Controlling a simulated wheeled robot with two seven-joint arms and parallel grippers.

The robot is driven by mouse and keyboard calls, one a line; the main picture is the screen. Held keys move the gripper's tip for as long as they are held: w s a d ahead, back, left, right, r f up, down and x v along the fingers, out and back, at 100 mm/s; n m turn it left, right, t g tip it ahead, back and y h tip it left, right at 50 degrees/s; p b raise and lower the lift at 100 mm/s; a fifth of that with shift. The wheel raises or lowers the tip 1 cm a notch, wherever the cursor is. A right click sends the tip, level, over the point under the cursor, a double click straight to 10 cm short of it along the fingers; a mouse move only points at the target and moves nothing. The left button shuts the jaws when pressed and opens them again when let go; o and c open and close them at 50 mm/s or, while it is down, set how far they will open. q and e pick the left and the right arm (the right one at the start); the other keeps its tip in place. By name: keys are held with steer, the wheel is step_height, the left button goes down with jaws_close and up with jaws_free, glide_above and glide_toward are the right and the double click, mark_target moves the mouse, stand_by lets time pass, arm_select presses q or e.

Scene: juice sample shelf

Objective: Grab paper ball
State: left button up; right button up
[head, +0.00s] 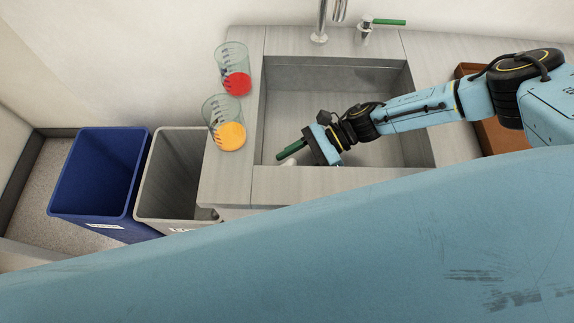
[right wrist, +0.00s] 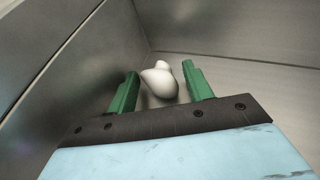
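A white crumpled paper ball (right wrist: 160,82) lies in the sink near a corner in the right wrist view. In the head view only a small pale part of it (head: 288,162) shows beside my gripper. My right gripper (right wrist: 158,80) has its two green fingers open, with the ball between and slightly beyond the tips. A gap shows between each finger and the ball, so I see no firm hold. In the head view my right gripper (head: 283,154) reaches down into the sink at its left front. My left gripper is not in view.
The metal sink (head: 385,72) has raised walls around my gripper. Two beakers, one with red liquid (head: 236,82) and one with orange liquid (head: 229,134), stand on the counter to its left. A blue bin (head: 92,170) and a grey bin (head: 170,180) stand further left. A faucet (head: 320,25) is behind.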

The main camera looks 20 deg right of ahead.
steer(key=c, duration=0.6)
steer(key=shift+r, duration=0.1)
